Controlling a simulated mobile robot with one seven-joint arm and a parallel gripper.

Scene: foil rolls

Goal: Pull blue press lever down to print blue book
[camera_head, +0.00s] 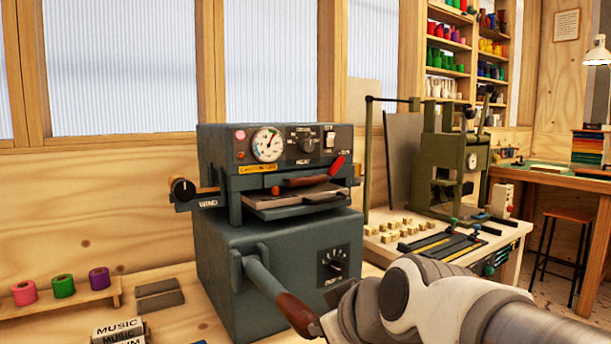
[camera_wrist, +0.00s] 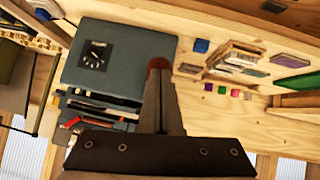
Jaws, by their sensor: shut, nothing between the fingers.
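The blue-grey press (camera_head: 270,230) stands on the bench with a gauge, a heat knob and a red-tipped part on top. Its lever (camera_head: 268,278) slopes down from the left of the front to a brown grip (camera_head: 298,315). My gripper (camera_head: 328,326) is at the lower end of this grip; I cannot tell whether they touch. In the wrist view, which is turned over, the shut fingers (camera_wrist: 161,80) point at the press (camera_wrist: 120,60), with the brown round grip end (camera_wrist: 159,63) at their tips. No book is clear on the press plate (camera_head: 295,200).
Pink, green and purple foil rolls (camera_head: 63,286) sit on a wooden rack at left. Type blocks labelled MUSIC (camera_head: 118,328) lie at the front left. A green press (camera_head: 440,165) and small brass blocks (camera_head: 395,230) stand on the bench at right. A stool (camera_head: 560,235) stands beyond.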

